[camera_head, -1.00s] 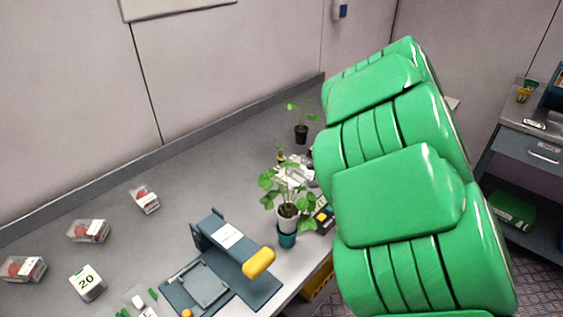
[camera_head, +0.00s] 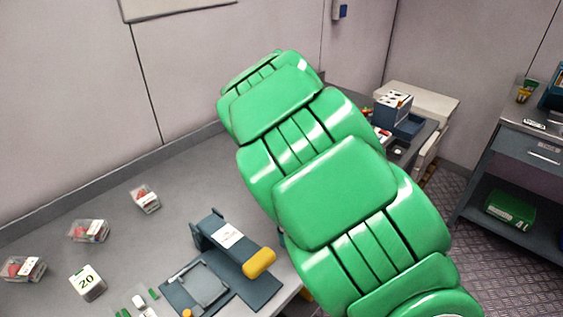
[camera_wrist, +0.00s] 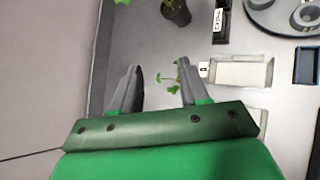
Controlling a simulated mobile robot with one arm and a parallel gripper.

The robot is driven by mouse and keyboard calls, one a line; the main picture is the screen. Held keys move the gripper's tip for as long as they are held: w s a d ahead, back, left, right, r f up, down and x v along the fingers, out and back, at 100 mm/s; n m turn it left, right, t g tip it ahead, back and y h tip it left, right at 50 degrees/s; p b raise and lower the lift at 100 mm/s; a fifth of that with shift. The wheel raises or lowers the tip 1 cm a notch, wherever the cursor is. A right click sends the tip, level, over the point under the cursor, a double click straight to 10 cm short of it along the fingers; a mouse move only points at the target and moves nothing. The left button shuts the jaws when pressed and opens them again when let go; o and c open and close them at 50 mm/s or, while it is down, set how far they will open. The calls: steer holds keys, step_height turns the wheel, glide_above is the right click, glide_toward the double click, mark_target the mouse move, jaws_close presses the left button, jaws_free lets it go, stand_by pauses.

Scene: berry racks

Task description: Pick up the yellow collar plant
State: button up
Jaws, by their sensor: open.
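My gripper (camera_wrist: 158,85) is open in the wrist view, with two grey fingers apart above the grey bench. A small green-leaved plant (camera_wrist: 172,88) shows between the fingers, nearer the right one, and the fingers do not clearly touch it. Its pot and any yellow collar cannot be made out. Another plant in a dark pot (camera_wrist: 176,14) stands farther off at the top of the wrist view. In the head view my green arm covers the part of the bench where the plants stand, and the gripper is hidden there.
The wrist view shows a pale block-like device (camera_wrist: 240,72) right of the fingers and a black labelled item (camera_wrist: 221,22) above it. In the head view, a blue press with a yellow handle (camera_head: 260,262), clear berry boxes (camera_head: 88,230) and a "20" cube (camera_head: 87,283) stand left.

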steer(key=shift+s+a+r+n+t+h, duration=0.5)
steer(key=shift+s+a+r+n+h, duration=0.75)
steer(key=shift+a+h, duration=1.6)
steer(key=shift+m, duration=0.35)
steer(key=f, duration=1.1)
steer(key=shift+w+d+f, duration=0.25)
steer(key=shift+w+f, duration=0.05)
steer(key=shift+f, duration=0.05)
steer(key=shift+f+x, duration=0.15)
steer(key=shift+x, duration=1.8)
steer(key=shift+f+x, duration=0.1)
steer(key=shift+x, duration=1.8)
steer(key=shift+a, duration=0.15)
jaws_close()
